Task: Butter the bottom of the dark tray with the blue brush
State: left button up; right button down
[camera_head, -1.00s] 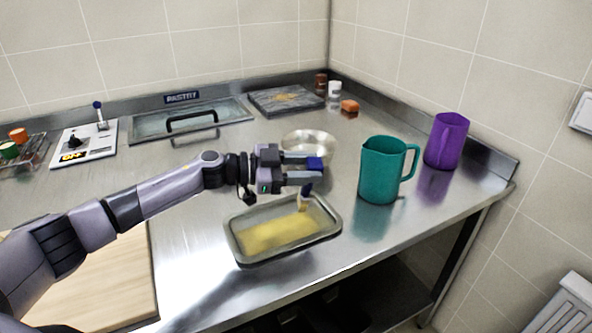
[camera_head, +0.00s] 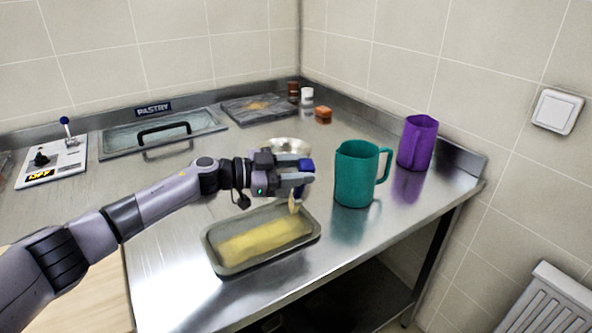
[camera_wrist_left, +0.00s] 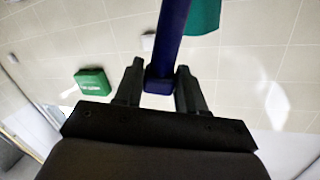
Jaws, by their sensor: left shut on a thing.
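My left gripper (camera_head: 306,172) is shut on the blue brush (camera_head: 304,166), whose pale bristles point down at the right end of the dark tray (camera_head: 213,254). I cannot tell whether the bristles touch the tray. The tray's bottom is largely covered with a yellow butter layer (camera_head: 262,240). The left wrist view shows the blue handle (camera_wrist_left: 166,50) between the two fingers. My right gripper is not in view.
A teal jug (camera_head: 356,175) stands right of the tray, with a purple jug (camera_head: 418,143) beyond it. A wooden board (camera_head: 80,295) lies at the front left.

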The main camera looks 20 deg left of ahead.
pick_arm(q)
jog(key=shift+r, duration=3)
jog(key=shift+r, duration=1.5)
